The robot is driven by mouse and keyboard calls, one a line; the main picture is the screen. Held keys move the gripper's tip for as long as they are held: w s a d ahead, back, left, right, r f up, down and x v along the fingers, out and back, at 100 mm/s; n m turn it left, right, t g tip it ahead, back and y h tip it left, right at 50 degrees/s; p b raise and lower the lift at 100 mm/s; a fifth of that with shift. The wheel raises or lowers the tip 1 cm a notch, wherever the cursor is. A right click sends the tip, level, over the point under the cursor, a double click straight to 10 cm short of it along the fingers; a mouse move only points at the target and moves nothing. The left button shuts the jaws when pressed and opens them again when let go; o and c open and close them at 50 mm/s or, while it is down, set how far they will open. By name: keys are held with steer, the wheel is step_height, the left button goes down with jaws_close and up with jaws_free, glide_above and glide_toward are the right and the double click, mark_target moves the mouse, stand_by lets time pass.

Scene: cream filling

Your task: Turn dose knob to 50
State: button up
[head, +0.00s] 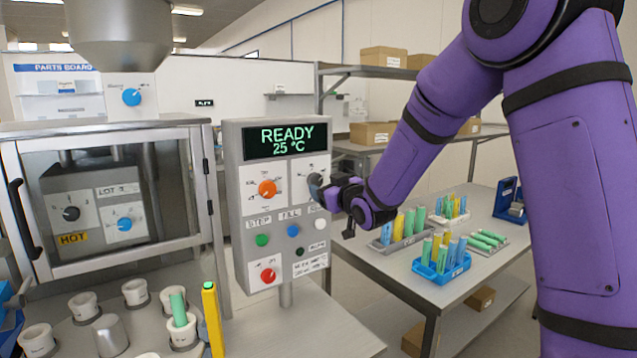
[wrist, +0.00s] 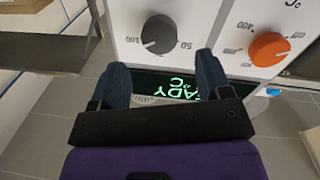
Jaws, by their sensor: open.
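The dose knob is a dark grey round knob (wrist: 160,33) on a white plate of the control panel (head: 233,160). In the wrist view its labels read 50 and 100, upside down, and a small pale mark shows on its side towards 100. In the head view the knob (head: 315,180) is at the panel's right, partly covered by my gripper. My gripper (head: 328,188) is open and empty, close in front of the panel. In the wrist view its two dark blue fingers (wrist: 163,64) are spread, and the knob shows beyond their tips, between them.
An orange knob (head: 267,188) sits beside the dose knob, and a red knob (head: 268,275) lower down. The panel display (head: 285,140) reads READY 25 °C. Small buttons lie below. A table (head: 400,268) with tube racks stands right, and a glass-fronted cabinet (head: 110,200) left.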

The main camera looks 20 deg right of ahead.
mark_target(317, 181)
steer(key=shift+x, duration=2.7)
steer(key=shift+c, duration=0.2)
steer(key=c, duration=0.9)
